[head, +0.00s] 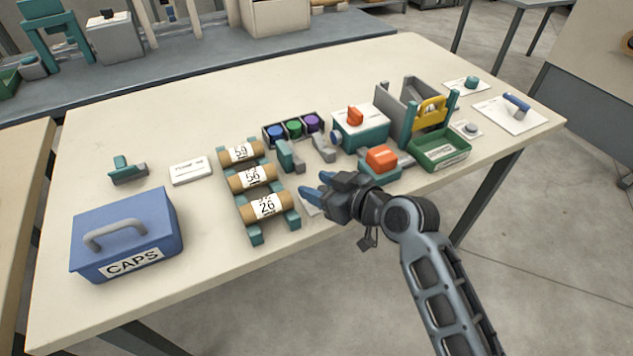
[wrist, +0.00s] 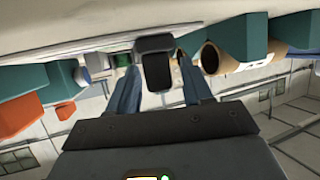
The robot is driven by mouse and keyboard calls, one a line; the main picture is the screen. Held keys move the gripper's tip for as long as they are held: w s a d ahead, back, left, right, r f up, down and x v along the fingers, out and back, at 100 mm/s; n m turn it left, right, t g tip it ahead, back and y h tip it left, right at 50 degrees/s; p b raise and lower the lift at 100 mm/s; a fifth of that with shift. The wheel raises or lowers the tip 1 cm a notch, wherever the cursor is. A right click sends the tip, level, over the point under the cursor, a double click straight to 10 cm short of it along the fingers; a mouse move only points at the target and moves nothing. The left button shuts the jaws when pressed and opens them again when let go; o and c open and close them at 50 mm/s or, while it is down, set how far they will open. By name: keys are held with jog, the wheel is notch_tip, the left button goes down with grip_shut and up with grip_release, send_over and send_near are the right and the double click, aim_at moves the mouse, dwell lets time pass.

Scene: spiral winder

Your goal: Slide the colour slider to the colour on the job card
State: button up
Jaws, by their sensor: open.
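My gripper (head: 312,193) is open, low over the front part of the table, just right of the cardboard tubes. In the wrist view my gripper (wrist: 158,90) has its two blue fingers apart, with a dark grey block (wrist: 156,68) between them. I cannot tell whether they touch it, or whether it is the slider's knob. A pale plate (head: 310,203) is partly hidden under my gripper. A dark holder with blue (head: 276,132), green (head: 294,129) and purple (head: 312,123) round parts stands behind. A white card (head: 190,170) lies left of the tubes; its print is unreadable.
Cardboard tubes (head: 253,177) on a teal rack stand left of my gripper. A teal block with an orange top (head: 382,159) stands to the right. A green bin (head: 438,151) is farther right. A blue CAPS box (head: 127,233) stands front left. The front middle-left edge is clear.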

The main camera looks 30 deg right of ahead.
jog(key=shift+w+a+f, duration=0.2)
jog(key=shift+w, duration=0.25)
grip_shut()
dwell(0.4)
